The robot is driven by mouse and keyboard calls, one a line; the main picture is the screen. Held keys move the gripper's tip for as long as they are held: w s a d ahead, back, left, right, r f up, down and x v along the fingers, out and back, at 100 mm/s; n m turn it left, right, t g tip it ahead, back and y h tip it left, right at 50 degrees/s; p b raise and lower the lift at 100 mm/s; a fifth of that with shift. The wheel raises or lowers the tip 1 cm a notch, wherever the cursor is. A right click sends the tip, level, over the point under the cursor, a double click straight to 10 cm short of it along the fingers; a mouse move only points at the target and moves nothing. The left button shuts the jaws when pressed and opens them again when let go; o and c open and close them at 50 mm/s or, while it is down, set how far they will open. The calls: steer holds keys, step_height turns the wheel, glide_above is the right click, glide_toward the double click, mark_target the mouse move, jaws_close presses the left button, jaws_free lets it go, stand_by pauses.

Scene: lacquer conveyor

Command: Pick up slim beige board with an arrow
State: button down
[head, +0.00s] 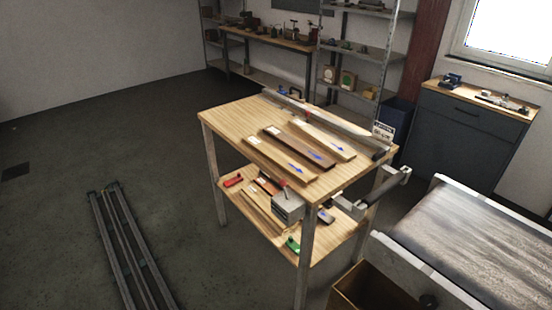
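Three boards with blue arrows lie side by side on top of the wooden workbench (225,118). The middle board (290,142) is darker brown. The right board (318,136) is slim and light beige too, with its arrow towards the near end. My gripper is not in view.
A long grey-white bar (340,121) lies along the bench's back edge. A grey bracket with a dark roller (385,186) sticks out at the bench's right. A conveyor (480,235) and brown bin (365,290) stand at right. Floor rails (125,245) lie left. The bench's left end is clear.

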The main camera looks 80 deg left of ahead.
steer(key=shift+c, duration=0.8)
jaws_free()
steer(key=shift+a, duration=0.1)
